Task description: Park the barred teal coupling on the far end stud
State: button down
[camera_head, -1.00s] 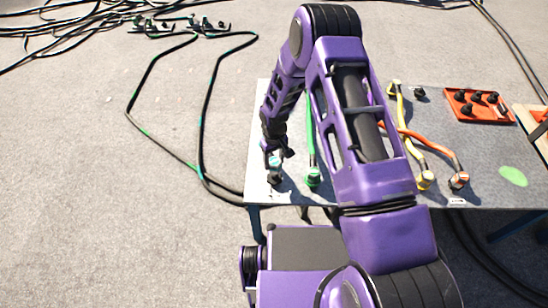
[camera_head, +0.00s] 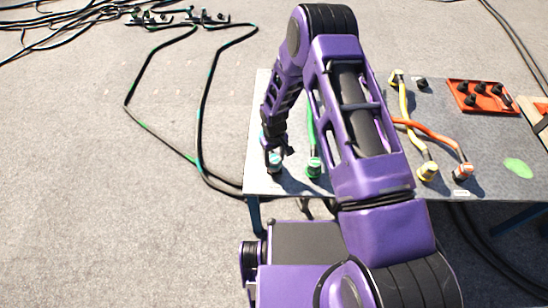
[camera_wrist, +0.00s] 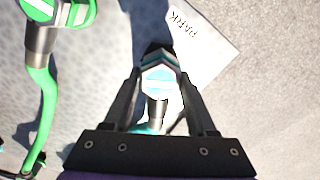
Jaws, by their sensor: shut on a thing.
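The teal coupling (camera_wrist: 158,82) sits between my gripper's fingers in the wrist view. It has a pale face with teal bands, and a dark part shows just beyond it. My gripper (camera_head: 274,156) is shut on it, low over the table's front left corner in the head view. There the coupling (camera_head: 275,169) shows just below the fingers. A PARK label (camera_wrist: 190,28) lies at the table edge beyond it. I cannot tell whether the coupling touches a stud. A black stud (camera_head: 422,84) stands at the table's far side.
A green coupling (camera_head: 314,168) stands close to the right of my gripper. Yellow (camera_head: 427,172) and orange (camera_head: 463,172) couplings stand farther right. A red tray (camera_head: 480,96) holds several black pieces. My arm hides the middle of the grey table (camera_head: 500,138).

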jog(key=shift+f, duration=0.45)
jog(key=shift+c, duration=0.6)
grip_release()
notch_tip(320, 180, up, 18)
jog(key=p, duration=0.2)
jog(key=shift+f+p, duration=0.25)
jog(key=shift+p, duration=0.05)
